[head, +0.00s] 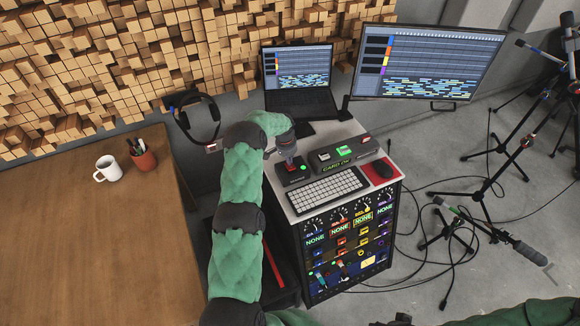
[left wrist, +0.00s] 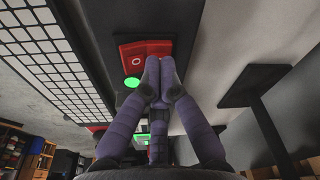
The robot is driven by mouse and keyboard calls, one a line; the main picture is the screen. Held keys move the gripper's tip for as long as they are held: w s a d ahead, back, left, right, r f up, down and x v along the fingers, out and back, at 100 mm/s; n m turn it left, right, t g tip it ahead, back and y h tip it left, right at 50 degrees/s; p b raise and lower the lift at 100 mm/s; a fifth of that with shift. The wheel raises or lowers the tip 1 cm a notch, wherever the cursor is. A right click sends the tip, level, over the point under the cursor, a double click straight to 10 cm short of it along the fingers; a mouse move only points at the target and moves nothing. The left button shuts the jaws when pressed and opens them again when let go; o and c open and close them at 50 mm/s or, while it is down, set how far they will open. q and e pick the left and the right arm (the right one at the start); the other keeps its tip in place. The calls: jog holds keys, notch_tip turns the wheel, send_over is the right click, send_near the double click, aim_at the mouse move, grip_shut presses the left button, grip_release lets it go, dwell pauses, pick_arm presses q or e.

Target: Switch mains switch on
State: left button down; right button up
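The mains switch is a red rocker (left wrist: 137,59) marked with a white O in the left wrist view, set in a black box beside a lit green lamp (left wrist: 132,82). In the head view its box (head: 291,176) stands at the left of the desk top, above the keyboard. My left gripper (head: 288,154) is over this box. In the left wrist view the gripper's fingers (left wrist: 154,78) are together, with nothing seen between them. Their tips overlap the lower right edge of the rocker; I cannot tell whether they touch it. My right gripper is not in view.
A keyboard (head: 328,189), a card reader unit (head: 335,157) with a green light and a red mouse pad (head: 379,172) share the desk top. A laptop (head: 298,82) is behind. A wooden table (head: 95,245) is at left. Microphone stands (head: 478,195) and cables are at right.

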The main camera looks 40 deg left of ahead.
pick_arm(q)
jog(key=shift+r+p, duration=1.15)
jog(key=shift+r, duration=2.25)
